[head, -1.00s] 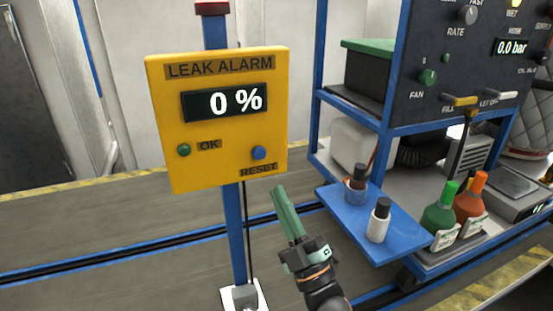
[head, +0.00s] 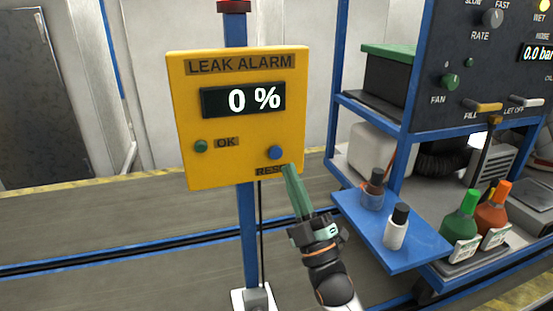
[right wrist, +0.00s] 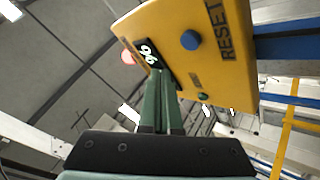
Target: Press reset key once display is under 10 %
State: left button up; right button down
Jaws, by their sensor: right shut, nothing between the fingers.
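The yellow leak alarm box (head: 186,125) stands on a blue post, and its display (head: 243,99) reads 0 %. The blue reset key (head: 275,153) is at the box's lower right, above the RESET label, which is partly covered by my fingertips. My right gripper (head: 289,168) is shut and empty, its green fingers pointing up at the box just below and right of the key. In the right wrist view the blue key (right wrist: 190,40) shows clear of the fingers (right wrist: 162,75). Whether the fingertips touch the box cannot be told. My left gripper is not in view.
A green OK lamp (head: 201,146) is at the box's lower left. To the right stands a blue-framed cart with a dark control panel (head: 450,45). Its blue shelf (head: 405,258) holds small bottles, with green (head: 462,215) and orange (head: 492,208) bottles beside it.

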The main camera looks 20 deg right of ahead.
aim_at(273, 139)
jog(key=shift+w+b, duration=0.75)
jog(key=shift+w, duration=1.3)
dwell(0.5)
jog(key=shift+w+a, duration=0.1)
jog(key=shift+w, duration=0.35)
jog(key=shift+w+b, duration=0.4)
dwell(0.4)
jog(key=shift+s, duration=0.1)
jog(key=shift+s+p, duration=0.45)
jog(key=shift+s, duration=0.3)
jog(key=shift+s, duration=0.1)
